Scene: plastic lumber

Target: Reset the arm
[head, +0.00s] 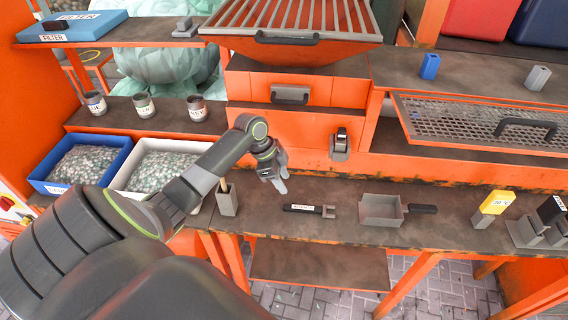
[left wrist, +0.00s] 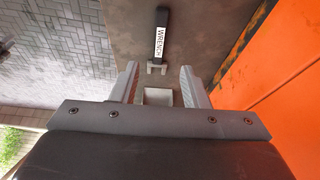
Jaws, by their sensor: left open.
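My left gripper (head: 279,181) hangs over the brown workbench (head: 350,232), its fingers pointing down, left of and above the wrench. In the left wrist view its two fingers (left wrist: 160,84) stand apart with nothing gripped. A dark wrench (head: 308,210) with a white label lies on the bench; it also shows in the left wrist view (left wrist: 160,38), ahead of the fingers. A grey holder (head: 227,201) with a wooden-handled tool stands at the bench's left end. My right gripper is not in view.
A grey scoop (head: 382,207), a yellow labelled block (head: 497,202) and grey blocks stand along the bench to the right. Blue (head: 46,187) and white (head: 120,183) bins of pebbles are at left. An orange drawer cabinet (head: 300,140) rises behind the bench.

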